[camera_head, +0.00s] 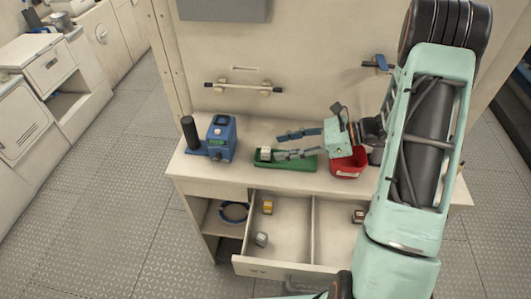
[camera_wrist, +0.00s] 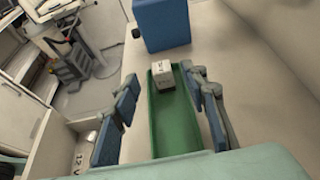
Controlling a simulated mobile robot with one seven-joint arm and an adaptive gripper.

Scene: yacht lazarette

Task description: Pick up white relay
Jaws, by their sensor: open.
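A small white block-shaped relay (camera_head: 264,154) lies at the left end of a shallow green tray (camera_head: 298,164) on the bench. In the wrist view the white relay (camera_wrist: 161,75) sits at the far end of the green tray (camera_wrist: 174,128), with dark marks on its near face. My gripper (camera_head: 279,146) reaches leftward over the tray with its fingers spread. In the wrist view my gripper (camera_wrist: 160,77) is open and empty, with one finger on each side of the tray and the relay between the fingertip lines. Contact with the relay does not show.
A blue device (camera_head: 221,138) stands left of the tray, and a red bin (camera_head: 347,165) stands right. Below, an open drawer (camera_head: 290,228) holds a yellowish block (camera_head: 267,207), a pale grey block (camera_head: 261,239) and a brownish block (camera_head: 358,216). A handle bar (camera_head: 243,87) is on the back panel.

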